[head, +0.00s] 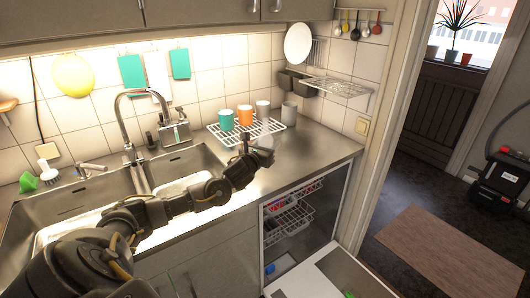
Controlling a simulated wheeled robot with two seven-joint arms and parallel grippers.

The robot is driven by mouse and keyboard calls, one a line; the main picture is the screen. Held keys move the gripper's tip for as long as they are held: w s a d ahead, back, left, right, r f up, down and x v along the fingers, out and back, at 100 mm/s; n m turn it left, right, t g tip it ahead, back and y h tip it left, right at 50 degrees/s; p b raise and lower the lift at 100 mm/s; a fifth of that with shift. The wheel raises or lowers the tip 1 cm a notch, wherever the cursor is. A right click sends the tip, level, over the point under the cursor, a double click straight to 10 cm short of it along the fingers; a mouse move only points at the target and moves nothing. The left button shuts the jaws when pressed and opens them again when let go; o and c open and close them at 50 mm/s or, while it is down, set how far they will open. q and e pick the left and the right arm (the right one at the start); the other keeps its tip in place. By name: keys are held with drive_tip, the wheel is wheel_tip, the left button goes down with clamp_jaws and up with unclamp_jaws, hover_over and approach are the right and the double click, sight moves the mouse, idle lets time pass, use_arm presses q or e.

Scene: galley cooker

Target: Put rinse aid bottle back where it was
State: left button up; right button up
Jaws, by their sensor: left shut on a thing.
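My left arm reaches in from the lower left, and its gripper (262,152) is above the steel counter, in front of the white wire rack (222,134). The gripper is shut on a small pale thing (267,142), which seems to be the rinse aid bottle. The fingers hide much of it, and no label can be read. My right gripper is not in view.
Several cups stand on the rack, including an orange cup (245,115). The double sink (120,190) and tap (128,125) are left. Below the counter the dishwasher (330,215) is open, its door (335,272) lowered. Bare counter (325,150) lies right of the gripper.

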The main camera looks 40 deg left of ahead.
use_arm(q)
drive_tip(key=shift+w+a+f, duration=0.4)
drive_tip(key=shift+a+f, duration=0.15)
drive_tip(key=shift+f, duration=0.2)
drive_tip(key=shift+w+a+f, duration=0.35)
drive_tip(key=shift+a+f, duration=0.15)
drive_tip(key=shift+f, duration=0.2)
wheel_tip(320, 180, down, 3)
drive_tip(key=shift+w+a+r+p, duration=0.1)
drive_tip(key=shift+w+a+p, duration=0.05)
drive_tip(key=shift+p, duration=0.65)
drive_tip(key=shift+f, duration=0.4)
drive_tip(key=shift+f, duration=0.1)
drive_tip(key=o, duration=1.1)
